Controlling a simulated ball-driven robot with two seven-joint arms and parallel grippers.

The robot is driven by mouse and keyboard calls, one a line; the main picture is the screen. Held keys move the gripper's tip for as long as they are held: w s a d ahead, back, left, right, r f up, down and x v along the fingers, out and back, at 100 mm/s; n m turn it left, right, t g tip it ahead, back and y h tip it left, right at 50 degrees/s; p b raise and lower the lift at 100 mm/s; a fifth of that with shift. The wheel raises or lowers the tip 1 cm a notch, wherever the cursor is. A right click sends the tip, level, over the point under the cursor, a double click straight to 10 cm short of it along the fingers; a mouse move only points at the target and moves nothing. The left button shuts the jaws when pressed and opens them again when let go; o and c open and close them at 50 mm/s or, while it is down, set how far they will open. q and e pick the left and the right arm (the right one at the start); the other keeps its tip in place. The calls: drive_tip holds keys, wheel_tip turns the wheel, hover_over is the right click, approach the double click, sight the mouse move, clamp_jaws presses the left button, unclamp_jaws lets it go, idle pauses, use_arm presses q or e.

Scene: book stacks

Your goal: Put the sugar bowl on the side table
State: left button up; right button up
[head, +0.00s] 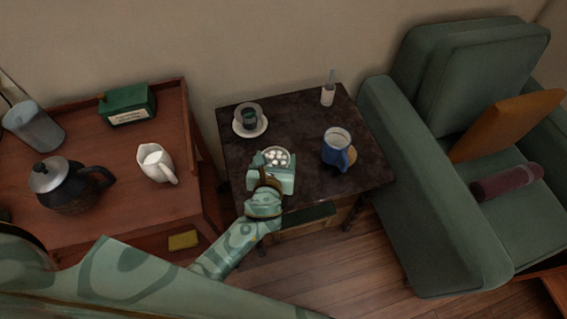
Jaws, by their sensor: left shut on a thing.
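The sugar bowl (277,156) is a small round bowl with several white lumps in it. It is over the front left part of the dark side table (302,180). My left gripper (273,165) is shut on the sugar bowl and covers its near side. I cannot tell whether the bowl's base touches the table top. My right gripper is not in view.
A green armchair (395,180) stands close on the right. A reddish wooden cart (110,207) with a kettle (66,188) and white pitcher (154,162) stands left.

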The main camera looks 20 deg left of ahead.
sight(280, 160)
use_arm(q)
drive_tip(key=w+f, duration=0.1)
drive_tip(key=f+b, duration=0.1)
drive_tip(key=w+f+b, duration=0.1)
drive_tip(key=shift+w+d+f, duration=0.25)
drive_tip(key=shift+w+f, duration=0.1)
drive_tip(key=shift+f, duration=0.05)
drive_tip(key=f+b, duration=0.1)
drive_tip(key=f, duration=0.1)
drive_tip(key=f+b, duration=0.2)
drive_tip(key=shift+w, duration=0.2)
drive_tip(key=shift+r, duration=0.4)
drive_tip(key=shift+f, duration=0.15)
drive_tip(key=o, duration=1.1)
drive_tip(key=shift+o, duration=0.2)
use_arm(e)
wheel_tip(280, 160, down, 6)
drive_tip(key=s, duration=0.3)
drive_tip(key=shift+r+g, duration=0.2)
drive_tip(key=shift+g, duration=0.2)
